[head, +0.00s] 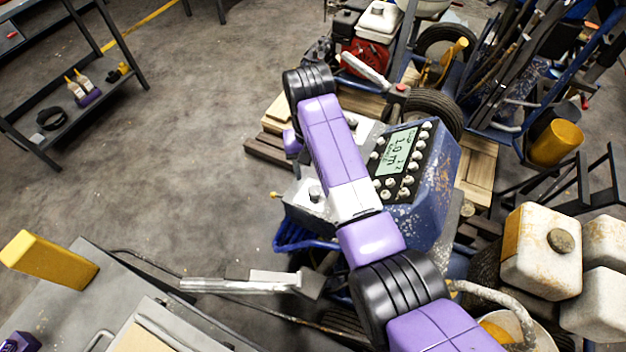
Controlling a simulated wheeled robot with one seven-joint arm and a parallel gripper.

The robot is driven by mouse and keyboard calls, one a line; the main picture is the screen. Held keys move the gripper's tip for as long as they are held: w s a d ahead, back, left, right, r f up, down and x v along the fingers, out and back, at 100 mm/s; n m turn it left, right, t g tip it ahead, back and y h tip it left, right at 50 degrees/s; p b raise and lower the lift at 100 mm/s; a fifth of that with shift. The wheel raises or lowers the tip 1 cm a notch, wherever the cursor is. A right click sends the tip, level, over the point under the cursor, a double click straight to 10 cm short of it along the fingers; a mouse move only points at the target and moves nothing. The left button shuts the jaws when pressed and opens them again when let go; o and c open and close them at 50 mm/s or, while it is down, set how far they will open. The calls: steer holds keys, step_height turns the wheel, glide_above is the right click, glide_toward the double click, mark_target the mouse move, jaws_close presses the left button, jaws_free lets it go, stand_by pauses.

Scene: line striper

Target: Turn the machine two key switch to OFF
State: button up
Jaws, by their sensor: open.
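A worn blue control box (432,190) stands in the middle of the head view, with a lit display (398,152) and several pale knobs around it. Left of it is a light grey panel (305,198) carrying a small metal knob or switch (315,192). Another small knob (352,122) shows above, beside my arm. I cannot tell whether either is the key switch, and no OFF marking is readable. My purple and black arm crosses in front of the box and hides part of the panel. My gripper is not visible.
A red and white engine (370,45) stands behind, near a black tyre (433,112). White jugs (541,251) crowd the right. A grey bench (60,312) with a yellow block (48,259) is at lower left. A dark shelf (75,110) stands upper left. The floor between is clear.

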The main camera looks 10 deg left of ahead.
mark_target(315, 190)
steer(key=shift+s+d+f, duration=0.1)
steer(key=shift+s+f, duration=0.1)
steer(key=shift+f, duration=0.05)
step_height(315, 190, down, 7)
steer(key=shift+d+f, duration=0.15)
steer(key=shift+f, duration=0.05)
steer(key=shift+c, duration=0.4)
jaws_close()
